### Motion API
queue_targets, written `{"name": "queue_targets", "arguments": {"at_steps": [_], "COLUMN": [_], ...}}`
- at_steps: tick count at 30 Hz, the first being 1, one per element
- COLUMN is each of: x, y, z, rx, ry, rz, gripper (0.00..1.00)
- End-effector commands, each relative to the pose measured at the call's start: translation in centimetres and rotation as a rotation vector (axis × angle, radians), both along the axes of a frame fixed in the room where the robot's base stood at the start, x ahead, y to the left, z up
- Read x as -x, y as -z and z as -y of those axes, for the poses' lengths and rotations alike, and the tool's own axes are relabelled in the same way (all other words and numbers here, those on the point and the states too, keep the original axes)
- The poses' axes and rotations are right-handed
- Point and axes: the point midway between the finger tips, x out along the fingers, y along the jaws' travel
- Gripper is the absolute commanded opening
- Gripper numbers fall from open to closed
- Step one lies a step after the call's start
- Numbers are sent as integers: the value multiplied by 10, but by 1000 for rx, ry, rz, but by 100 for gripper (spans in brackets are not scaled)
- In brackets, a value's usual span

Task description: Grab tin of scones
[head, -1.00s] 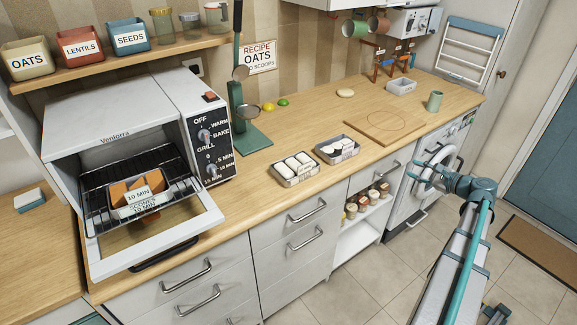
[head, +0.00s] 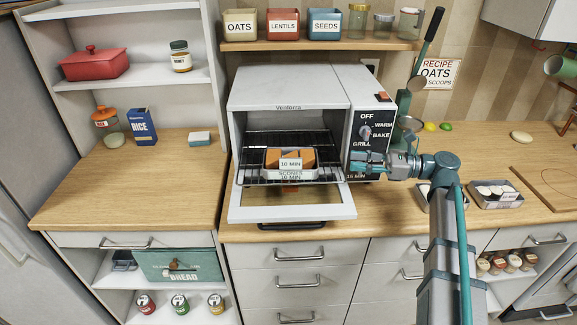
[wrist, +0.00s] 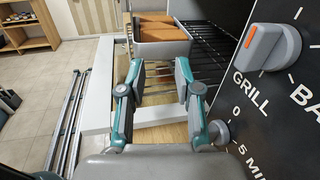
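The tin of scones (head: 289,163) is a grey rectangular tin with orange-brown scones and a label reading "SCONES 10 MIN". It sits on the wire rack (head: 255,178) inside the open toaster oven (head: 290,88). In the wrist view the tin (wrist: 161,48) is ahead of the fingertips, at the top of the picture. My gripper (head: 358,167) is in front of the oven's control panel, to the right of the tin and apart from it. In the wrist view my gripper (wrist: 158,68) has its fingers spread with nothing between them.
The oven door (head: 290,205) hangs open in front of the rack. The control panel with its knobs (wrist: 270,48) is close on the gripper's right. Two other tins, one of them the right tin (head: 495,194), stand on the counter. The left counter (head: 130,180) has free room.

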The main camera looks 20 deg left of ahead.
Motion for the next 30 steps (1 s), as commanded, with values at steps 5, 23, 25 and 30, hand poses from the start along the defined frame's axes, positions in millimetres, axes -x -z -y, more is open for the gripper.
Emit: {"name": "queue_targets", "arguments": {"at_steps": [5,23,25,30], "x": [29,55,56,61], "y": [-11,-16,-16,-18], "z": [-48,-112,-115,-127], "rx": [-8,-8,-8,-8], "ry": [-131,-169,-169,-168], "rz": [-58,-76,-76,-76], "gripper": [33,33,33,33]}}
